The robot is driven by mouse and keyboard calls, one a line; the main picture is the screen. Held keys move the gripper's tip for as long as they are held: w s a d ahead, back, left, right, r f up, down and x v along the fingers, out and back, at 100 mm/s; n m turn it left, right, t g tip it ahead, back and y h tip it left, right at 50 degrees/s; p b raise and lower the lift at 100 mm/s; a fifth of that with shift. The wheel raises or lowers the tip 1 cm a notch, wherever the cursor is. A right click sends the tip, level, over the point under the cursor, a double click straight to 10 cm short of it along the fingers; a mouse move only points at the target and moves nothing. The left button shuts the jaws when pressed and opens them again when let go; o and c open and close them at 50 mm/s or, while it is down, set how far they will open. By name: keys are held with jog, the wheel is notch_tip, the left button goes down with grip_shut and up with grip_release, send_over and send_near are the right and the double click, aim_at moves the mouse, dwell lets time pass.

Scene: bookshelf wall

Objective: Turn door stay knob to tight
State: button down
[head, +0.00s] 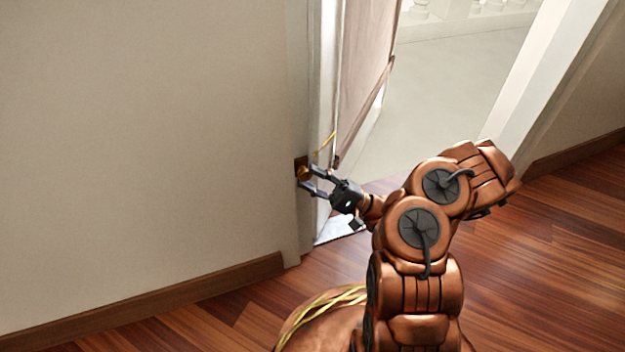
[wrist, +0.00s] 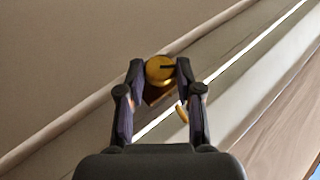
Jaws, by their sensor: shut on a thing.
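The door stay knob (wrist: 160,69) is round and brass-yellow, with a dark mark from its middle towards its right edge in the wrist view. In the head view the knob (head: 304,173) sits on a dark brown plate (head: 300,162) low on the door frame. My gripper (wrist: 159,72) has one fingertip on each side of the knob and is shut on it. In the head view my gripper (head: 309,178) reaches the knob from the right. A thin yellow stay arm (head: 324,143) runs up and right from near the knob.
A pinkish door panel (head: 366,70) stands open to the right of the frame. A beige wall (head: 140,140) with a brown baseboard (head: 150,302) is on the left. Wooden floor (head: 540,240) lies clear on the right, and a pale floor (head: 440,90) shows beyond the doorway.

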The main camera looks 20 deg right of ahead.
jog(key=shift+t, duration=0.3)
jog(key=c, duration=0.8)
grip_release()
jog(key=shift+d+f, duration=0.1)
jog(key=shift+v, duration=3.85)
